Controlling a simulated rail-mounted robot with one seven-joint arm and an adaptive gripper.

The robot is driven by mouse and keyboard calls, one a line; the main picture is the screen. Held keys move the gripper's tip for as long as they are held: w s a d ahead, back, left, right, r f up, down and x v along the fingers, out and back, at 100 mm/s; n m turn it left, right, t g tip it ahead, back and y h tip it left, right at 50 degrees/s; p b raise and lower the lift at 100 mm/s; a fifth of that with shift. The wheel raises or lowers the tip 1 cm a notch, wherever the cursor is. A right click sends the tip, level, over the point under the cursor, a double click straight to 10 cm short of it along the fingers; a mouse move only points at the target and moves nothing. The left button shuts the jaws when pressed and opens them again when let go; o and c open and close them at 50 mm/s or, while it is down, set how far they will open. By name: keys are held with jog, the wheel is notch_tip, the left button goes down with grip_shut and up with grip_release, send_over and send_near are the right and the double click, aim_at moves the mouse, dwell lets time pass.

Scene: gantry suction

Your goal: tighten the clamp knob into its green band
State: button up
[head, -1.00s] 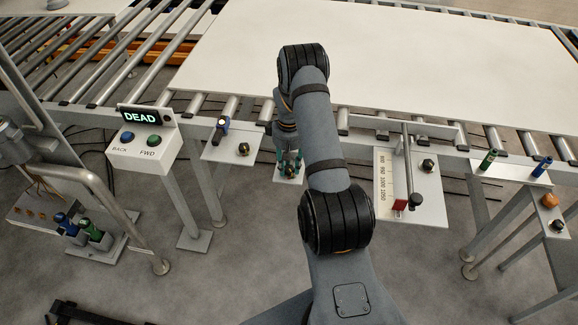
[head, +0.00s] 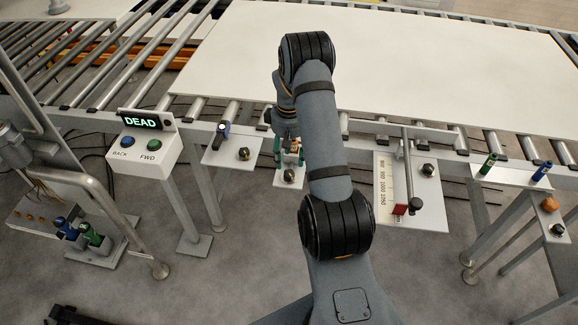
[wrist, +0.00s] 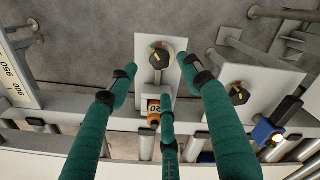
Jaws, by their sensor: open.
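A black knob (head: 290,176) stands on a small grey plate in front of the conveyor, near my gripper. In the wrist view this knob (wrist: 160,59) carries a yellow pointer, with small red and green marks at its far edge. Whether the pointer meets the green cannot be told. My gripper (wrist: 158,72) is open, with teal fingers apart on either side of the knob's plate and a third finger below. In the head view my gripper (head: 289,152) is just behind the knob, partly hidden by my arm. The knob appears clear of the fingers.
A second knob (wrist: 238,93) sits on a neighbouring plate beside a blue-and-black device (wrist: 268,132). An orange piece marked 20 (wrist: 153,113) is close to the third finger. A scale plate (head: 412,213) with a red block stands right. A large white panel (head: 400,60) covers the rollers.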

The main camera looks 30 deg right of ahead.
aim_at(289, 173)
notch_tip(289, 173, up, 5)
jog(key=shift+r, duration=0.1)
dwell(0.6)
notch_tip(289, 173, down, 12)
jog(key=shift+r, duration=0.25)
jog(key=shift+f+p, duration=0.2)
jog(key=shift+p, duration=0.1)
jog(key=shift+r+n+p, duration=0.1)
jog(key=shift+n+p, duration=0.2)
jog(key=shift+p, duration=0.15)
jog(key=shift+n, duration=0.3)
jog(key=shift+f, duration=0.3)
